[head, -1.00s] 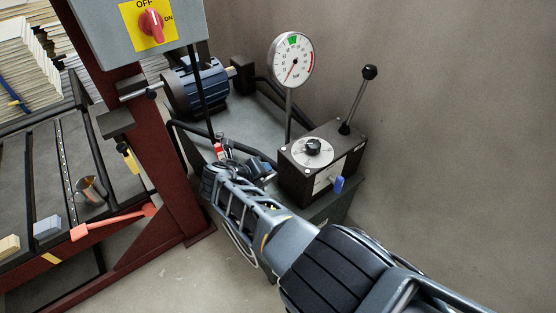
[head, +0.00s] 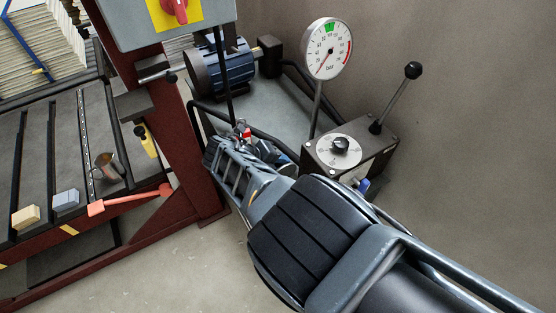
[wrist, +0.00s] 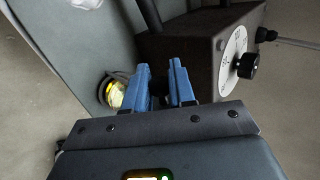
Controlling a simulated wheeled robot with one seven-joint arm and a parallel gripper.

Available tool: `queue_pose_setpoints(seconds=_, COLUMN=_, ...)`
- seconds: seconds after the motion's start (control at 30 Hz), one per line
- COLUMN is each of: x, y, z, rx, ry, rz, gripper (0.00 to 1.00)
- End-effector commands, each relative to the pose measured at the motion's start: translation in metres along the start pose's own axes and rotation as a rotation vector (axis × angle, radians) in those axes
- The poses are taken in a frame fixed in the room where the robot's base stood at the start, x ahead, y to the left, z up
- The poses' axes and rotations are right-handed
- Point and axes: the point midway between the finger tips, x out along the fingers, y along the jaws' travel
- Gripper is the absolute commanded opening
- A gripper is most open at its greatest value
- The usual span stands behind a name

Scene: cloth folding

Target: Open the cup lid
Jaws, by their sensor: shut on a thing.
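In the wrist view, a small round cup (wrist: 116,95) with a bright yellow inside and a dark rim sits in the grey machine base, just left of my fingers. My gripper (wrist: 161,80) has two blue fingers, close together and shut on a small dark part, which I take to be the cup lid. The fingers mostly hide that part, so its angle cannot be told. In the head view, my gripper (head: 245,148) is low beside the machine, left of the black control box, and my own arm hides the cup.
The black control box (head: 325,155) with a dial and lever stands close to the right of my gripper. A pressure gauge (head: 327,48) on a thin pole and a blue motor (head: 222,68) stand behind. A dark red frame (head: 182,145) rises at left.

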Motion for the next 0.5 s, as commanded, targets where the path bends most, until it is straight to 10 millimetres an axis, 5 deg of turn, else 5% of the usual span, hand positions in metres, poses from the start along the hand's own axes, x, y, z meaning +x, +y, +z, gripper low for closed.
queue_pose_setpoints(seconds=0.37, x=0.0000, y=-0.0034, z=0.0031, rx=0.002, ry=-0.006, rz=-0.003, gripper=0.00)
queue_pose_setpoints(seconds=0.4, x=0.0000, y=-0.0035, z=0.0031, rx=0.003, ry=-0.006, rz=-0.003, gripper=0.25)
queue_pose_setpoints(seconds=0.5, x=-0.0001, y=-0.0032, z=0.0029, rx=0.002, ry=-0.006, rz=-0.003, gripper=0.35)
